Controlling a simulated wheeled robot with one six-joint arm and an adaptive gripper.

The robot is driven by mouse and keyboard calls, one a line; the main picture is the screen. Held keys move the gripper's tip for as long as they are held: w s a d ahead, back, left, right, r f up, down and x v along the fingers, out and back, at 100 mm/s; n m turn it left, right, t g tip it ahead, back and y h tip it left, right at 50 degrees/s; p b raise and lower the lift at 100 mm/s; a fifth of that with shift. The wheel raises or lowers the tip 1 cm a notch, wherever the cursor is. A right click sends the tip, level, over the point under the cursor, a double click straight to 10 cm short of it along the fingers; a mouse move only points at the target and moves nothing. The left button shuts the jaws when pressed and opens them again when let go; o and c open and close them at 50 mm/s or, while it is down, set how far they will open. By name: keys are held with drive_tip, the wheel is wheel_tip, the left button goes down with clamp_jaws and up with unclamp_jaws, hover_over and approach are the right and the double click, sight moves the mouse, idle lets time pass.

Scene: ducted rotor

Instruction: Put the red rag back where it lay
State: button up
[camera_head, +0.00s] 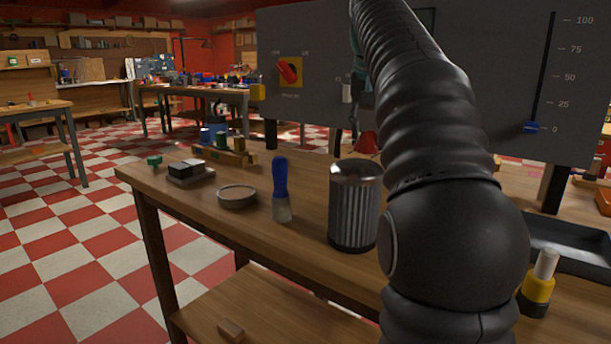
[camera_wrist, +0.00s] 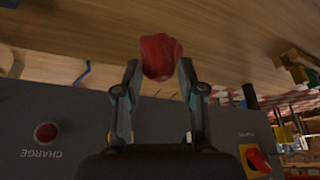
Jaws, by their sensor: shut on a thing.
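The red rag (camera_wrist: 160,57) is a crumpled bundle between the two fingertips of my gripper (camera_wrist: 159,72) in the wrist view. My gripper is shut on it, with the wooden bench top behind it. In the head view a small red patch, which looks like the rag (camera_head: 365,142), shows behind the ribbed metal cylinder, close to the bench top. My arm hides most of my gripper there. I cannot tell whether the rag touches the wood.
The bench (camera_head: 230,221) carries a ribbed metal cylinder (camera_head: 352,212), a blue-handled brush (camera_head: 281,188), a round dish (camera_head: 237,195) and a dark tray (camera_head: 570,246). A grey panel (camera_head: 480,80) with a red switch (camera_head: 289,70) stands behind. A yellow-banded white object (camera_head: 538,287) is at right.

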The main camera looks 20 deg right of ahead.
drive_tip(key=w+a+f, duration=0.2)
drive_tip(key=w, duration=0.1)
drive_tip(key=w+a+f, duration=0.2)
drive_tip(key=w, duration=0.1)
drive_tip(key=w+a+f+b, duration=0.1)
drive_tip(key=w+a+f, duration=0.2)
drive_tip(key=shift+w, duration=0.4)
drive_tip(key=shift+f+b, duration=0.7)
drive_tip(key=shift+f, duration=1.3)
drive_tip(key=o, duration=1.3)
drive_tip(key=shift+c, duration=0.2)
drive_tip(key=p+v, duration=0.2)
drive_tip(key=v, duration=1)
drive_tip(key=shift+p, duration=0.35)
